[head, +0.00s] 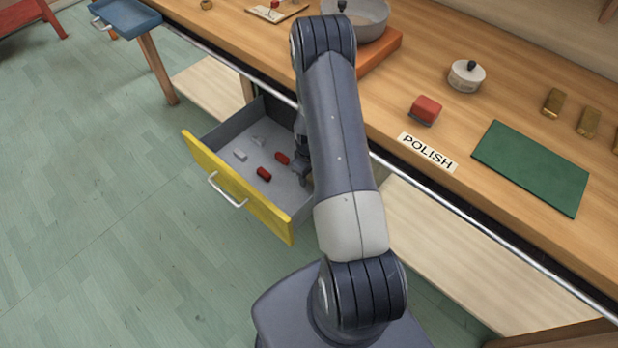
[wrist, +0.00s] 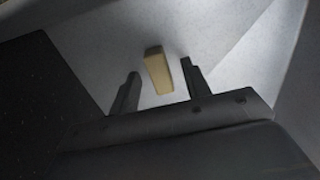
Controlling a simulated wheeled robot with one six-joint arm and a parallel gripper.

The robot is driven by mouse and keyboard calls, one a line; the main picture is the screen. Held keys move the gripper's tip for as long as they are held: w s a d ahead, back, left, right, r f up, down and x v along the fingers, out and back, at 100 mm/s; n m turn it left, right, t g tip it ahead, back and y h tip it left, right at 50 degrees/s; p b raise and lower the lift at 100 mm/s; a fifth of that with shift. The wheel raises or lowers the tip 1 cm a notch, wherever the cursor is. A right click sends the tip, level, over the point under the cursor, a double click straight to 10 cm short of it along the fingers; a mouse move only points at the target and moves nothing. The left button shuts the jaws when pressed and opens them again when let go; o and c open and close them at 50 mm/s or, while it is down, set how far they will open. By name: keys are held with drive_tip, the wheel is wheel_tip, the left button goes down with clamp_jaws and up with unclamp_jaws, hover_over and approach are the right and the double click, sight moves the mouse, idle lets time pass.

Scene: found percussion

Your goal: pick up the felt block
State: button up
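A small tan block (wrist: 158,75), which may be the felt block, lies on the drawer's pale floor in the wrist view. My gripper (wrist: 159,67) is open, with one finger on each side of the block in the picture. I see no contact, and cannot tell how far below the fingertips the block is. In the head view my gripper (head: 304,170) is down inside the open drawer at its right side, partly hidden by my arm. The tan block is not visible there.
On the bench are a red block (head: 426,108), a POLISH label (head: 428,152) and a green mat (head: 532,167).

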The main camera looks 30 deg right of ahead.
clamp_jaws()
drive_tip(key=shift+r, duration=0.2)
idle(0.3)
